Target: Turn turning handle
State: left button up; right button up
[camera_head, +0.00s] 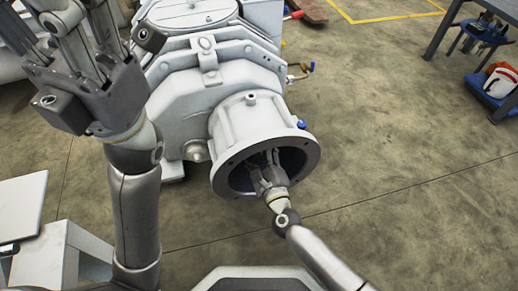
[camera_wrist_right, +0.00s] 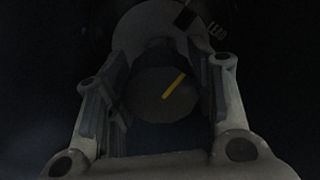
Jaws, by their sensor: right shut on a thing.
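The white machine has a flanged round opening (camera_head: 222,172) that faces me in the head view. My right gripper (camera_head: 270,160) reaches into this opening. In the dim right wrist view a round grey part with a yellow stripe (camera_wrist_right: 160,97), which looks like the turning handle, sits between the two fingers of my right gripper. The fingers are shut on it from both sides. Its contact spots are hard to make out in the dark. My left gripper (camera_head: 75,28) is raised at the upper left, empty, its fingers pointing up and apart.
The machine body (camera_head: 185,110) fills the upper middle. A white block (camera_head: 60,255) stands at the lower left. A metal table (camera_head: 440,35) and a blue tray with tools (camera_head: 490,90) are at the upper right.

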dwell(0.4)
jog(key=o, duration=1)
jog(key=v, duration=1.2)
